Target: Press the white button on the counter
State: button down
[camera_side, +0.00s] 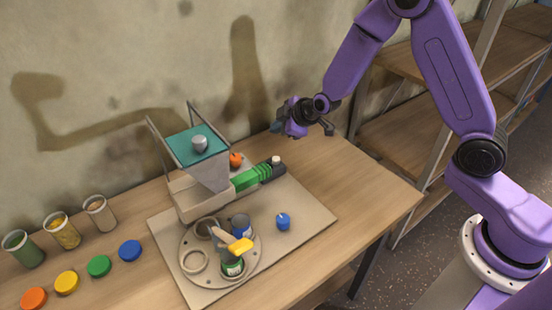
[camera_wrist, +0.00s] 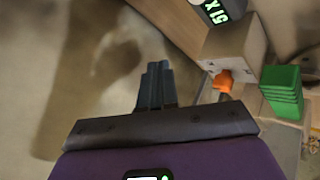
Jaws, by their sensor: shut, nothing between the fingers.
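A small white button (camera_side: 276,160) stands on the dark end block of the green bellows unit in the side view. I cannot make it out in the wrist view. My gripper (camera_side: 276,128) is above the counter (camera_side: 350,175), near the wall, higher than the button and behind it. In the wrist view its fingers (camera_wrist: 155,85) are together, with nothing between them, and appear against the wall.
Green bellows (camera_side: 246,180) join a hopper (camera_side: 205,165) with a teal top. An orange object (camera_side: 236,160) sits behind them. A round plate (camera_side: 210,277) holds cans and a yellow-tipped tool (camera_side: 240,246). A blue knob (camera_side: 283,221) is in front. Cups and coloured lids stand left.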

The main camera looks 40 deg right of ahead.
aim_at(278, 160)
jog(key=shift+f, duration=3.85)
jog(key=shift+f, duration=0.15)
jog(key=shift+f, duration=0.3)
jog(key=shift+f, duration=0.5)
jog(key=shift+r, duration=0.95)
jog(key=shift+r, duration=2.5)
